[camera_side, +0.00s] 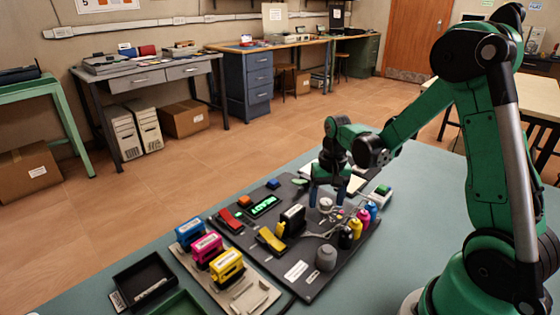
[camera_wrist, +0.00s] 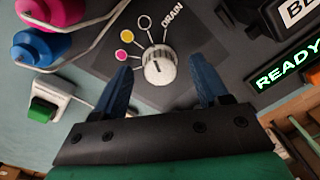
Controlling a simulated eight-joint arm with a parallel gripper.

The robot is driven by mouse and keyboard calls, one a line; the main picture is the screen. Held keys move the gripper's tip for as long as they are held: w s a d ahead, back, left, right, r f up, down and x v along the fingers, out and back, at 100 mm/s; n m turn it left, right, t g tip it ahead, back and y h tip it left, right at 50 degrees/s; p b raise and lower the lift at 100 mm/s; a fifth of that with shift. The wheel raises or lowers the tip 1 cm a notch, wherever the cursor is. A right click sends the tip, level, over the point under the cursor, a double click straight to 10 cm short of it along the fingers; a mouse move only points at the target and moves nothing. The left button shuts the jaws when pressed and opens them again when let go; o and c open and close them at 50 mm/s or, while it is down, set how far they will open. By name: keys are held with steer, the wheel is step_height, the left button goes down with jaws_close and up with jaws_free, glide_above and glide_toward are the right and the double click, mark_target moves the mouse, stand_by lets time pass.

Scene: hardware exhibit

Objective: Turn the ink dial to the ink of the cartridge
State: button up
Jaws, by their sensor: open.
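The ink dial (camera_wrist: 158,68) is a white ribbed knob on the dark panel. Marks around it include a yellow dot, a magenta dot, a white-ringed dark dot and the word DRAIN; its exact pointing is hard to read. In the wrist view my gripper (camera_wrist: 160,66) is open, with one blue finger on each side of the dial and visible gaps. In the side view my gripper (camera_side: 327,196) is over the panel at the dial (camera_side: 325,204). A black cartridge (camera_side: 293,217) stands on the panel; its label, partly in view in the wrist view, begins "BL". The lit display (camera_wrist: 288,66) reads READY.
A black bottle (camera_side: 345,239), yellow bottle (camera_side: 355,228), magenta bottle (camera_side: 363,216) and blue bottle (camera_side: 371,208) with tubes stand close to the dial. A red lever (camera_side: 230,220), yellow lever (camera_side: 270,240) and grey knob (camera_side: 326,257) share the panel. Coloured cartridges (camera_side: 208,248) stand at left.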

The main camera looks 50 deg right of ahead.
mark_target(327, 201)
steer(key=shift+s+r, duration=0.1)
steer(key=shift+r, duration=2.7)
steer(key=s+a+r+n+t, duration=0.1)
steer(key=a+r+n+t, duration=0.2)
steer(key=a, duration=0.3)
steer(key=s+a+r+n+t, duration=0.2)
steer(key=a+r+n+t, duration=0.1)
steer(key=a, duration=0.3)
steer(key=shift+s+a+r+n+t, duration=0.15)
steer(key=shift+s+a+n+t, duration=0.25)
steer(key=shift+n, duration=0.5)
